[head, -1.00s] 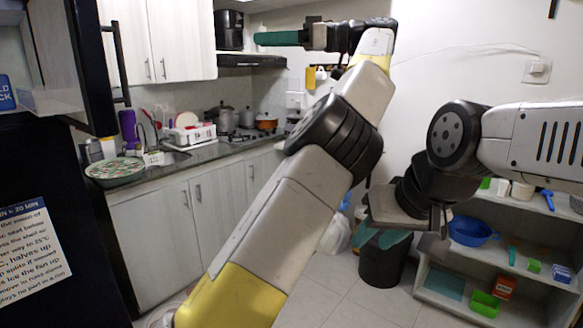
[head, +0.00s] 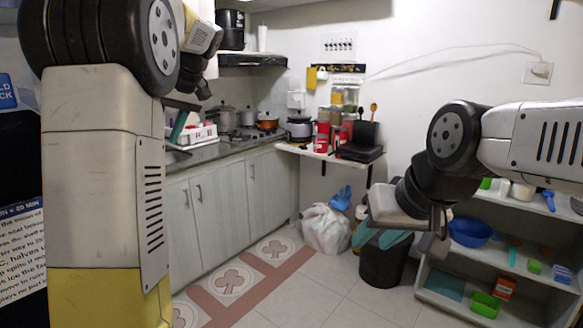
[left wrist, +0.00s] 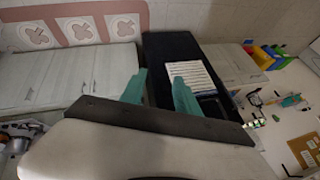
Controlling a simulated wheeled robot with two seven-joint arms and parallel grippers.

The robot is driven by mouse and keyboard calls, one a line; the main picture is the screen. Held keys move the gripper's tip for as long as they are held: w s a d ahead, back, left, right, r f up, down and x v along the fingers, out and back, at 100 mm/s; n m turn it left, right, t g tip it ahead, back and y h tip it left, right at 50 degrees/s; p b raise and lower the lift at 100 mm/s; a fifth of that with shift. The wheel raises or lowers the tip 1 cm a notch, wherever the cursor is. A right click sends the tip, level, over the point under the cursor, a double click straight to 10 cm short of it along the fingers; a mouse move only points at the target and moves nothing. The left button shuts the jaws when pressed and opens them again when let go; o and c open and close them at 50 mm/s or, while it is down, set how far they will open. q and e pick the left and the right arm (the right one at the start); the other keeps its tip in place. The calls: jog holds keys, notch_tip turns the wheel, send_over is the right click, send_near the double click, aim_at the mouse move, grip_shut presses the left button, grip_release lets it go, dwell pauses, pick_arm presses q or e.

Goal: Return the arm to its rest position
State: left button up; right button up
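My left arm (head: 95,150) stands folded at the left of the head view, with its upper links close to the camera. A teal finger of my left gripper (head: 179,127) shows small behind the arm there. In the left wrist view both teal fingers of the left gripper (left wrist: 160,93) stand apart with nothing between them. My right arm (head: 530,150) comes in from the right. My right gripper (head: 381,239) hangs in front of the dark bin, its teal fingers apart and nothing seen between them.
A dark bin (head: 382,268) stands behind the right gripper. A shelf unit (head: 450,255) with a blue bowl (head: 470,232) is at the right. A counter (head: 225,148) runs behind the left arm. A white bag (head: 325,230) lies on the floor. The middle floor is clear.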

pick_arm(q)
jog(key=s+d+f+m+t+h, duration=0.1)
jog(key=s+d+f, duration=0.3)
jog(key=s, duration=0.4)
jog(key=s+d+f+m+t+h, duration=0.2)
jog(key=s+d+f+m+h, duration=0.2)
jog(key=s+d, duration=0.3)
jog(key=s+d+f+m+t+h, duration=0.1)
jog(key=s+d+f+m+h, duration=0.2)
jog(key=s+d, duration=0.3)
jog(key=s+f, duration=0.1)
jog(key=s, duration=0.3)
jog(key=shift+f+t, duration=0.3)
